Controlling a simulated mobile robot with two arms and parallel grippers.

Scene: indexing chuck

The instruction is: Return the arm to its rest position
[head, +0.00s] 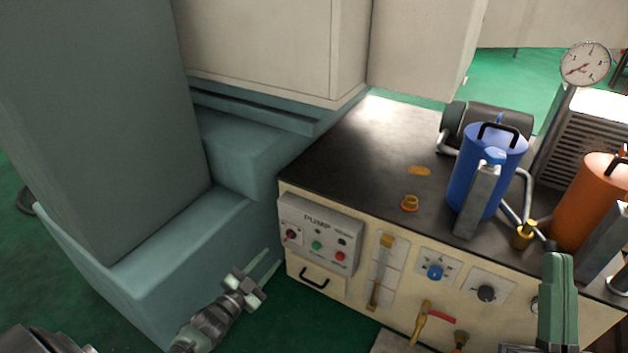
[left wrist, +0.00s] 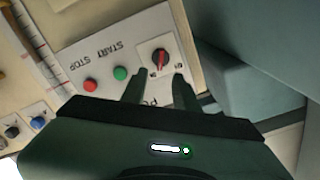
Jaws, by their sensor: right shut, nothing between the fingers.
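My left gripper (head: 273,257) is low in the head view, left of and below the pump panel (head: 319,226). Its two fingers are apart with nothing between them. In the left wrist view its fingers (left wrist: 158,82) point toward the panel's rotary switch (left wrist: 160,57), which has a red pointer. The fingertips look clear of the switch, though the exact gap cannot be judged. My right gripper (head: 551,247) is at the lower right of the head view, in front of the bench face, shut and holding nothing.
The pump bench has a black top (head: 365,150) with a blue cylinder (head: 470,175), an orange cylinder (head: 590,200) and a gauge (head: 585,63). A yellow lever (head: 420,322) and knobs are on its front. A large teal machine base (head: 185,255) stands close on the left.

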